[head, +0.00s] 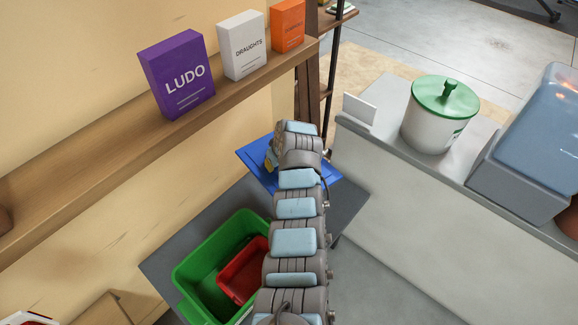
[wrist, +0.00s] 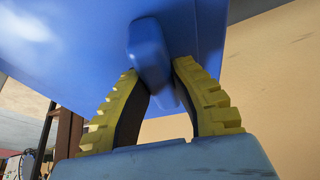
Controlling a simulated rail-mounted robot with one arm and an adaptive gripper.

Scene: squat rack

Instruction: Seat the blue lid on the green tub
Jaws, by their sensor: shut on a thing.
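The blue lid (head: 325,172) is a flat panel, partly hidden behind my arm in the head view. My gripper (wrist: 156,72) is shut on the raised handle of the blue lid (wrist: 75,60), with a yellow finger on each side. In the head view only a bit of yellow finger (head: 269,160) shows at the lid. The green tub (head: 188,292) is open-topped and stands below and left of the lid in the picture, apart from it. A red bin (head: 236,282) sits inside the tub. My arm covers the tub's right side.
The tub stands on a grey surface (head: 160,262) by the wall. A wooden shelf (head: 110,140) above holds a purple LUDO box (head: 178,75), a white DRAUGHTS box (head: 242,45) and an orange box (head: 288,25). A counter at right holds a green-lidded white pot (head: 430,125).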

